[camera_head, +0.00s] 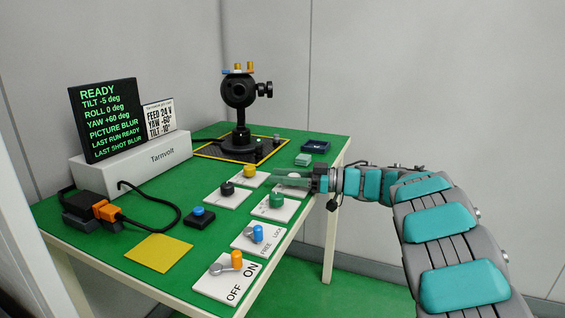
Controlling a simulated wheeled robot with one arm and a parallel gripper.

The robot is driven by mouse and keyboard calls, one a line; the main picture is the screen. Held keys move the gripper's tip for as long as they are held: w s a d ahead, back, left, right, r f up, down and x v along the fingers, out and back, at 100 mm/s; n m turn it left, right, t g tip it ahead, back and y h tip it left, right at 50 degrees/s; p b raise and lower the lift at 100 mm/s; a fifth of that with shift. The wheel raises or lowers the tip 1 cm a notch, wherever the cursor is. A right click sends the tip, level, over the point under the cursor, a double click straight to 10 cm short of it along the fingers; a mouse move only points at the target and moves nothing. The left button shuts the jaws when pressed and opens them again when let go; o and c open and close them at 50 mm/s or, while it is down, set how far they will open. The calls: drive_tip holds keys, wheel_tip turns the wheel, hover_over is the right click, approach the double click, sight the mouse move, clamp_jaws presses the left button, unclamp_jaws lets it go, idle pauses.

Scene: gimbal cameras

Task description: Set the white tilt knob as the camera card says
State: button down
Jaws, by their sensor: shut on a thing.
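My gripper (293,178) reaches in from the right, low over a white plate at the table's right side. It is shut on what appears to be the white tilt knob, which the fingers mostly hide; its pointer cannot be read. The camera card (159,119) reads FEED 24 V, YAW -60°, TILT -10°; its small top line is unreadable. The black screen (107,119) reads READY, TILT -5 deg, ROLL 0 deg, YAW +60 deg, PICTURE BLUR, LAST RUN READY, LAST SHOT BLUR. The black gimbal camera (238,92) stands on a post behind.
Yellow (250,171), black (227,188) and green (276,201) knobs stand close to my gripper. A blue-handled FREE/LOCK lever (257,233) and an orange-handled OFF/ON lever (236,259) are nearer. A blue button (199,212), yellow sheet (158,252) and cabled orange plug (107,211) lie left.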

drive_tip(key=shift+s+n+g+p, duration=0.15)
drive_tip(key=shift+n+g+p, duration=0.15)
drive_tip(key=shift+n+g, duration=0.45)
drive_tip(key=shift+g, duration=0.35)
drive_tip(key=shift+c, duration=2.2)
unclamp_jaws()
drive_tip(key=d, duration=0.8)
drive_tip(key=shift+a, duration=0.1)
